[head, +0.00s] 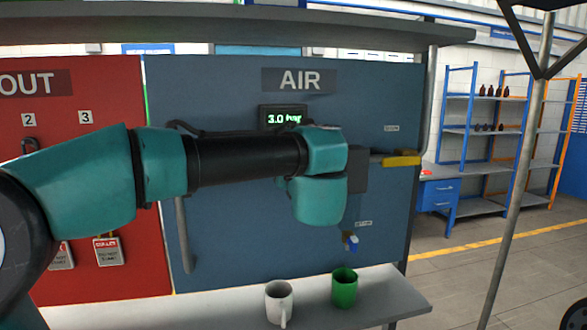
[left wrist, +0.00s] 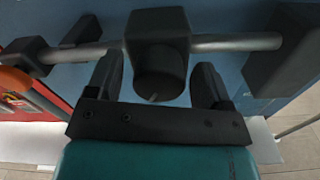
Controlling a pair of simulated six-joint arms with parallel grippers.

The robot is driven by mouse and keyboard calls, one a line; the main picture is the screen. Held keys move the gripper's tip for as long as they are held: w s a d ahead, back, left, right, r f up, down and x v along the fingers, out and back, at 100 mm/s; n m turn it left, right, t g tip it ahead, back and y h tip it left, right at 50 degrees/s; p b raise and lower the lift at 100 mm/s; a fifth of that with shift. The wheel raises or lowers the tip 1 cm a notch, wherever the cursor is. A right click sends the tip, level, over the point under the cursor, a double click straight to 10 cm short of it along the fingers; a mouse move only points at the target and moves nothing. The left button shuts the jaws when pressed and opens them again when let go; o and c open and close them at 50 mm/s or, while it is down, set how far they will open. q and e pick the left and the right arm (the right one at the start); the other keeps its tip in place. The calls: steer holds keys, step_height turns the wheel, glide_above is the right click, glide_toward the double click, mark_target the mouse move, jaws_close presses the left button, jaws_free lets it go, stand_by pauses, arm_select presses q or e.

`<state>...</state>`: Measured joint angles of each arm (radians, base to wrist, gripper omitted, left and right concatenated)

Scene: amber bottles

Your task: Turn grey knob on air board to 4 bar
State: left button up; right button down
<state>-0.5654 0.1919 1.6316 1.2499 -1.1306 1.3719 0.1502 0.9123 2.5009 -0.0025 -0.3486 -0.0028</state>
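The blue air board (head: 240,90) fills the middle of the head view, with a small dark display (head: 283,117) reading "3.0 bar". My left arm crosses in front of the board and hides the knob there. In the left wrist view the dark grey round knob (left wrist: 160,75) sits on a dark block (left wrist: 158,30) on a metal pipe. A small light mark shows near its lower edge. My left gripper (left wrist: 157,76) is open, with one finger on each side of the knob and visible gaps to both. My right gripper is not in view.
A yellow handle (head: 402,160) sticks out at the board's right edge. A blue-tipped part (head: 350,242) hangs below my arm. A white mug (head: 280,303) and a green mug (head: 344,287) stand on the grey bench (head: 220,312). A red board (head: 110,110) adjoins at left.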

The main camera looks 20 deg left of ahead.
arm_select(q)
steer(key=c, duration=0.9)
steer(key=shift+m, duration=0.4)
steer(key=m, duration=0.5)
steer(key=shift+d, duration=0.1)
steer(key=m, duration=0.6)
steer(key=shift+f, duration=0.15)
steer(key=o, duration=0.9)
steer(key=shift+o, duration=0.2)
steer(key=shift+d, duration=0.1)
